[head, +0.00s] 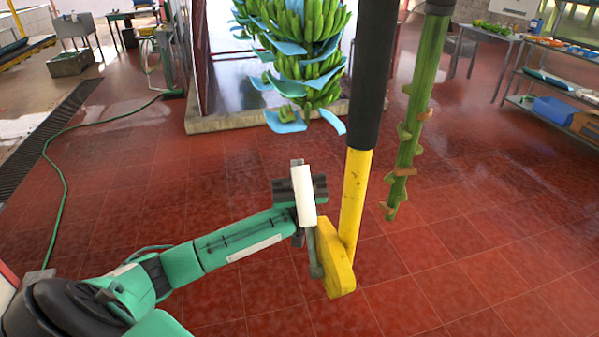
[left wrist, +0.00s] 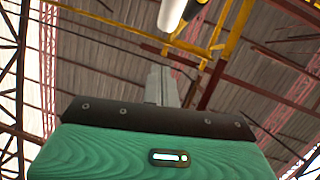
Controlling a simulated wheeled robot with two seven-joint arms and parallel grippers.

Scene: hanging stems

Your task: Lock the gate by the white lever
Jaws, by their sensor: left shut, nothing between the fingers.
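The white lever (head: 304,195) stands nearly upright beside a yellow block (head: 335,262) at the foot of a yellow and black post (head: 353,195). A grey rod (head: 315,255) runs below its white grip. My left gripper (head: 297,163) is just behind the lever in the head view, which hides part of it. Its fingers (left wrist: 161,85) are shut and empty, pointing up. In the left wrist view the white lever's end (left wrist: 172,14) shows beyond the fingertips; whether they touch cannot be told. My right gripper is out of view.
A banana bunch with blue sheets (head: 300,60) hangs behind the post. A green stem (head: 411,120) hangs to its right. A shelf rack (head: 560,85) stands at the far right. A green hose (head: 62,170) lies at left. The red tiled floor around is mostly clear.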

